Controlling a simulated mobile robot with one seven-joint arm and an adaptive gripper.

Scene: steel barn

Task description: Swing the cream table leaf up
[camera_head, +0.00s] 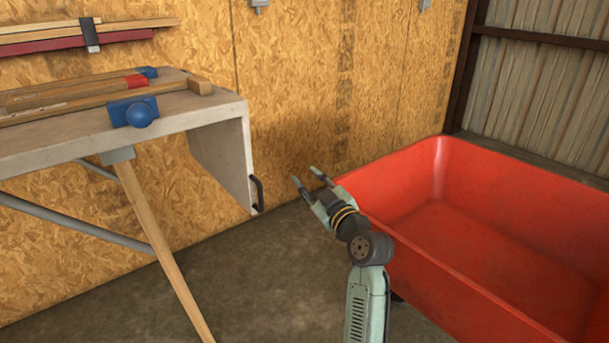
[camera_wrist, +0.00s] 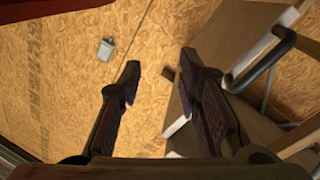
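The cream table leaf (camera_head: 222,160) hangs down from the right end of the table (camera_head: 60,140). A dark bar handle (camera_head: 257,192) sits at its lower outer edge. My gripper (camera_head: 306,177) is open and empty, in the air to the right of the handle and apart from it. In the wrist view the two spread fingers (camera_wrist: 158,72) have nothing between them. The handle (camera_wrist: 262,62) shows there to the right of the right finger, in front of the leaf (camera_wrist: 225,35).
Wooden-handled tools with blue and red heads (camera_head: 132,112) lie on the table top. A slanted wooden leg (camera_head: 160,240) stands under it. A large red tub (camera_head: 430,250) is close on the right of my arm. An OSB wall (camera_head: 300,80) stands behind.

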